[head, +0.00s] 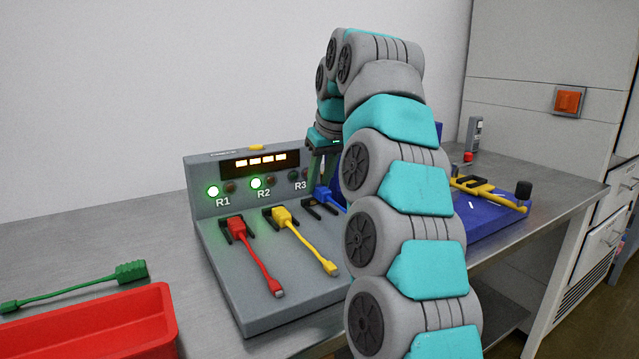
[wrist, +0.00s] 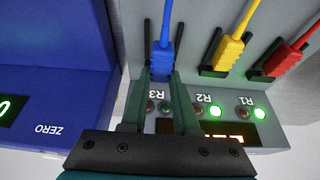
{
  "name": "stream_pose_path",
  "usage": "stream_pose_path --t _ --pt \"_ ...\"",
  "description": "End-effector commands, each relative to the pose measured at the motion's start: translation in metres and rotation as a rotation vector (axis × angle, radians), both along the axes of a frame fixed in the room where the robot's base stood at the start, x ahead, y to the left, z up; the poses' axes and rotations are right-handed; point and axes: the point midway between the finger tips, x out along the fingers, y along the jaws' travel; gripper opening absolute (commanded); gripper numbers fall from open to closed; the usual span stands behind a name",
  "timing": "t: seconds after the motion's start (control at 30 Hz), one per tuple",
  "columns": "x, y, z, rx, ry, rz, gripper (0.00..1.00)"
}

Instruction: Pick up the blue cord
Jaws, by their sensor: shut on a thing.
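The blue cord (head: 328,198) sits at the third place of the grey test panel, below the label R3, partly hidden by my arm in the head view. In the wrist view its blue plug (wrist: 163,52) is between my fingertips. My gripper (wrist: 162,76) is shut on the blue plug, fingers on both sides of it. In the head view my gripper (head: 318,172) reaches down in front of R3. I cannot tell whether the plug is still seated in its black holder.
The red cord (head: 237,228) and yellow cord (head: 282,217) lie in holders beside it, with R1 and R2 lit green. A green cord (head: 75,288) lies behind a red bin (head: 150,318) at left. A blue device (wrist: 60,90) marked ZERO stands close beside the panel.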

Motion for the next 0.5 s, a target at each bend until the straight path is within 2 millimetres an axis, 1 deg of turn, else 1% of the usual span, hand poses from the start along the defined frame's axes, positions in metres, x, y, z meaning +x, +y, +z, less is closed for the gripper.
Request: stream_pose_path --t 0.03,0.1,0.37,0.5 --pt "0.000 -0.002 0.009 -0.001 0.000 -0.003 0.00" --pt "-0.004 -0.001 0.005 0.001 0.001 -0.001 0.00" --pt "-0.027 -0.004 0.005 0.001 0.002 0.001 0.00" --pt "-0.046 -0.007 0.009 0.001 -0.002 0.002 0.00"
